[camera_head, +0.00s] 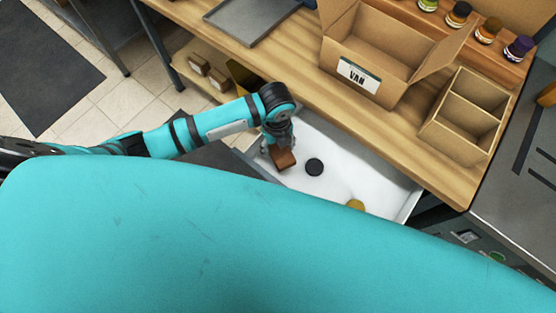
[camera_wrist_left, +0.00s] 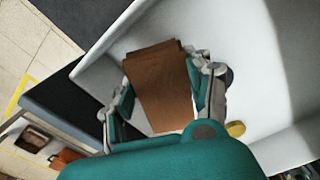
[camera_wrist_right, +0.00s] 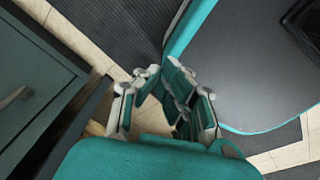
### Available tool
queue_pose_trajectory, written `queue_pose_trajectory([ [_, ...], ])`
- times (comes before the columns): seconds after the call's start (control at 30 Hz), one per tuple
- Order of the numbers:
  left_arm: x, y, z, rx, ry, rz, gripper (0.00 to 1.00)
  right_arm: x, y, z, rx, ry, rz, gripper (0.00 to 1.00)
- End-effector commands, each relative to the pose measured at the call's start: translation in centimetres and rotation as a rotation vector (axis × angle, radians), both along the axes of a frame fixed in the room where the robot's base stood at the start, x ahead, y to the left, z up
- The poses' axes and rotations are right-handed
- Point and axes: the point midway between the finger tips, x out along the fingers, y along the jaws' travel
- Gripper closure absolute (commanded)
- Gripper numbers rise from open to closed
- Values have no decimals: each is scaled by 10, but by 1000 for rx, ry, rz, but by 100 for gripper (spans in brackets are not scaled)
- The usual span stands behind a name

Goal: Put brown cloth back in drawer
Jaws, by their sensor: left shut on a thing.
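The brown cloth (camera_wrist_left: 160,85) is a folded rectangular piece, and it also shows in the head view (camera_head: 282,158). My left gripper (camera_head: 279,147) is shut on it, with one finger on each side of the cloth in the left wrist view. The gripper points down over the left part of the open white drawer (camera_head: 325,140). I cannot tell whether the cloth touches the drawer floor. My right gripper (camera_wrist_right: 162,75) shows only in the right wrist view, away from the drawer; its fingertips are close together and hold nothing that I can see.
A black round lid (camera_head: 314,167) and a yellow round thing (camera_head: 355,204) lie in the drawer. The wooden counter (camera_head: 300,72) above holds a cardboard box (camera_head: 385,45), a divided box (camera_head: 467,115), a grey tray (camera_head: 250,18) and several jars (camera_head: 458,14).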

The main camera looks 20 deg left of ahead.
Motion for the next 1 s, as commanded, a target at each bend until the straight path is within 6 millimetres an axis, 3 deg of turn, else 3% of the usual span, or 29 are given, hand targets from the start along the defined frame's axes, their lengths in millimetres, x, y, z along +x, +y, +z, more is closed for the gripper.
queue_pose_trajectory([
  [0.1, -1, 0, -24, 1, 4, 2, 78, 0, 2, -1, 2, -1, 0, 100],
  [0.5, -1, 0, -73, 1, 1, 4, 78, 1, 10, -4, 12, -2, -4, 100],
  [0.97, 0, 1, -82, 1, -1, 3, 78, 2, 4, -6, 6, -4, -6, 100],
  [1.0, 0, 1, -81, 1, -1, 3, 43, 2, 4, -5, 4, -4, -5, 100],
])
